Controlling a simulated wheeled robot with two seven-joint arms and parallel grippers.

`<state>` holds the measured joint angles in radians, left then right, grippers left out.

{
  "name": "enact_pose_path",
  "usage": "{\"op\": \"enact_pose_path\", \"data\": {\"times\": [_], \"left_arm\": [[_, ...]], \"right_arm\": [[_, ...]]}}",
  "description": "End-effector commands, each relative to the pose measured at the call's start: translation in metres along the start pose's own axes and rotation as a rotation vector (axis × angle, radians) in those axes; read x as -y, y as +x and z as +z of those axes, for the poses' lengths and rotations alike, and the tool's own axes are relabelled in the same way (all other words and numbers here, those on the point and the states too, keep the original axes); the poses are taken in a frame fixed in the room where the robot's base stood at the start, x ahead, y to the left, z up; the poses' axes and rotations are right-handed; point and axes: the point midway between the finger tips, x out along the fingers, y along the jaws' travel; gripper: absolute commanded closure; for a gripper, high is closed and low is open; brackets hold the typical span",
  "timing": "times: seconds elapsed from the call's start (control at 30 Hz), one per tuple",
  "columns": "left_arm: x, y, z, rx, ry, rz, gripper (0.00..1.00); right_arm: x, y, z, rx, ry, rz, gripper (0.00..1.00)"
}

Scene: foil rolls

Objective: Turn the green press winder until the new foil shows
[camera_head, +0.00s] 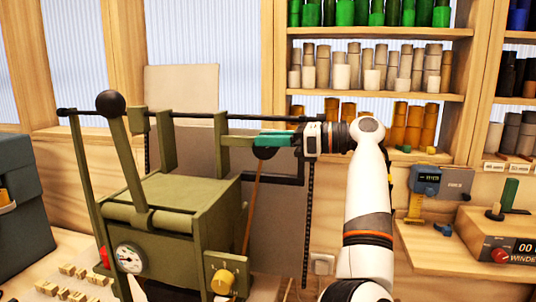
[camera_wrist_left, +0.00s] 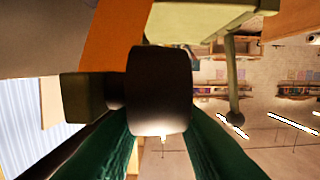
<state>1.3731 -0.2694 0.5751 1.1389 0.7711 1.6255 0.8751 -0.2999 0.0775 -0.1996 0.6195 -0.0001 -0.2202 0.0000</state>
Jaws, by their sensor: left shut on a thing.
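The green press (camera_head: 185,205) stands in the middle of the head view, with a long ball-topped lever and a gauge on its front. A green arm (camera_head: 232,141) juts from its upper right side. My left gripper (camera_head: 275,141) reaches there from the right, its teal fingers shut on a dark knob (camera_head: 265,154). In the left wrist view the dark round knob (camera_wrist_left: 159,90) sits between the green fingers and hides what lies behind it. A thin copper-brown strip (camera_head: 252,205) hangs below the knob. An orange surface (camera_wrist_left: 100,45) shows behind the knob. My right gripper is not in view.
Shelves of green, grey and orange rolls (camera_head: 407,120) stand at the back right. A box with a display and red knob (camera_head: 500,254) sits on the right bench. A dark case (camera_head: 20,215) stands at the left. Small brass pieces (camera_head: 85,280) lie before the press.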

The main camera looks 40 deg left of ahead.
Motion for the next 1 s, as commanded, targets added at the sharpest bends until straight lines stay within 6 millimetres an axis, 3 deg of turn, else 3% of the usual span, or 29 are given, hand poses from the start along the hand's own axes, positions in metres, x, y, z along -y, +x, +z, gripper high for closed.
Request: {"op": "enact_pose_path", "data": {"times": [0.03, 0.4, 0.7, 1.0], "left_arm": [[0.000, -0.001, 0.008, -0.049, -0.001, 0.000, 0.97], [0.000, -0.005, 0.011, -0.345, -0.002, 0.001, 0.97], [0.000, -0.007, 0.010, -0.475, -0.001, 0.001, 0.97], [0.000, -0.007, 0.009, -0.511, 0.000, 0.002, 0.97]], "right_arm": [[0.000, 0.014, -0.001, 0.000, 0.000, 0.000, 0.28], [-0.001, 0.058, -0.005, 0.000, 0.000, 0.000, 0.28], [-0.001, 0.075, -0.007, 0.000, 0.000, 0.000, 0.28], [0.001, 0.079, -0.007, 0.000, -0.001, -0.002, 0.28]]}}
